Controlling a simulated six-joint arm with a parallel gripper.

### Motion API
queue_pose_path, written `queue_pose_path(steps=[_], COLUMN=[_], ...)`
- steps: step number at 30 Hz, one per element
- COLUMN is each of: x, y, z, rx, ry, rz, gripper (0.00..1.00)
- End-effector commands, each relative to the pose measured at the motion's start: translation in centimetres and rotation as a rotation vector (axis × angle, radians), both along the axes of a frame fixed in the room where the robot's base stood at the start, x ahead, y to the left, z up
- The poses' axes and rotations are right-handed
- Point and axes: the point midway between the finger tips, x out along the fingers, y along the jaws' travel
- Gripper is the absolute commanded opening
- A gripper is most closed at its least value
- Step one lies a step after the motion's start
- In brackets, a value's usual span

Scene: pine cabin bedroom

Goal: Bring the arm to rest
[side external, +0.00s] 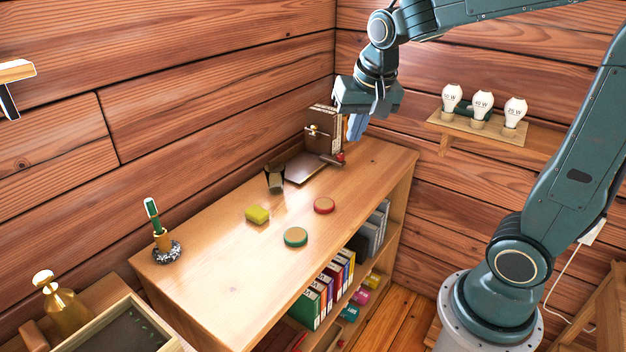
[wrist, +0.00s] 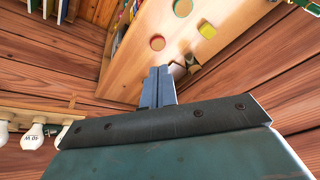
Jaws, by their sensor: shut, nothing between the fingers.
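My gripper (side external: 356,127) is shut and empty. My arm reaches over from the right in the side external view.
A wall shelf (side external: 452,123) with several bulbs is at right.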

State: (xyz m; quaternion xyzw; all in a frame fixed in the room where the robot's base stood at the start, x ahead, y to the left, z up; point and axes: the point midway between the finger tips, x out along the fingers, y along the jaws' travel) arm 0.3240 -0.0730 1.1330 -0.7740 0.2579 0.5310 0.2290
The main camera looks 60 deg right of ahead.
Motion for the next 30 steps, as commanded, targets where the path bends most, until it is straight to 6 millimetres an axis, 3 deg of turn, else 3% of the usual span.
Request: queue_pose_path(steps=[9, 18, 24, 30], x=[-6.1, -11.6, -13.9, -14.6], y=[3.5, 6.0, 7.0, 7.3], z=[1.9, 1.8, 1.3, 1.1], rx=[-0.039, -0.093, -0.121, -0.131], ry=[-0.048, -0.095, -0.113, -0.118], rz=[0.284, 0.543, 0.657, 0.695], gripper=[0.0, 0.0, 0.0, 0.0])
